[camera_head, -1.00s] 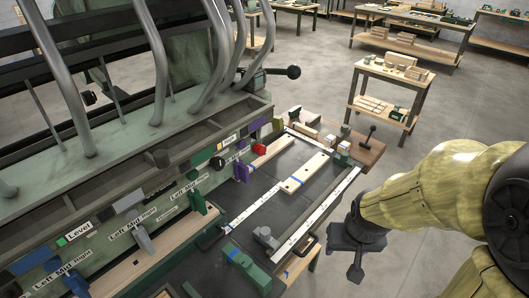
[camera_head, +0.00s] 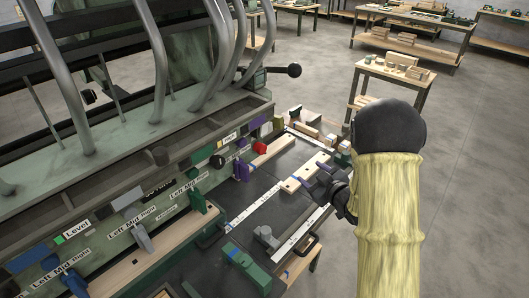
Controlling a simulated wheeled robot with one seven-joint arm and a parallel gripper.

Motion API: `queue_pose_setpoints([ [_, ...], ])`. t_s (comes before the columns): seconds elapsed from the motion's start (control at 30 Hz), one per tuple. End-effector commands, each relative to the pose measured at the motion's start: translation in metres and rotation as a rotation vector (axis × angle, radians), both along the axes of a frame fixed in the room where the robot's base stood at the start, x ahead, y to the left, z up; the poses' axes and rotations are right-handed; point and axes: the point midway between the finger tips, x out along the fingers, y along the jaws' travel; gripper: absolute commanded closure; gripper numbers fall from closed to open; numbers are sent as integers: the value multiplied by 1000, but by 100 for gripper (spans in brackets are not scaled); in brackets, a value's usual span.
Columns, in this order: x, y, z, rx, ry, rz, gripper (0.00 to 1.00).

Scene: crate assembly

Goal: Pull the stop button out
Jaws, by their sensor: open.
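My gripper (camera_head: 312,178) is dark, open and empty, over the right part of the machine's dark table, pointing left toward the panel. It is well to the right of the red button and apart from it. My yellow-sleeved arm hides part of the table's right side.
A wooden board (camera_head: 304,172) lies on the table beneath my gripper, near white measuring strips. A green block (camera_head: 246,268) and a grey clamp (camera_head: 266,238) stand at the front. Curved grey pipes (camera_head: 160,60) rise behind the panel.

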Motion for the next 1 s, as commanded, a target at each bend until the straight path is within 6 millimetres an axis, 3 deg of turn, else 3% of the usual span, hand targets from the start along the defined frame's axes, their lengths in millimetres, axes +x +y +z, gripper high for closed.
queue_pose_setpoints([
  [0.1,-2,18,-8,48,-101,131,43],
  [0.3,-11,32,-9,119,-204,260,43],
  [0.77,-10,36,-7,130,-217,273,43],
  [1.0,9,56,-5,129,-217,276,43],
])
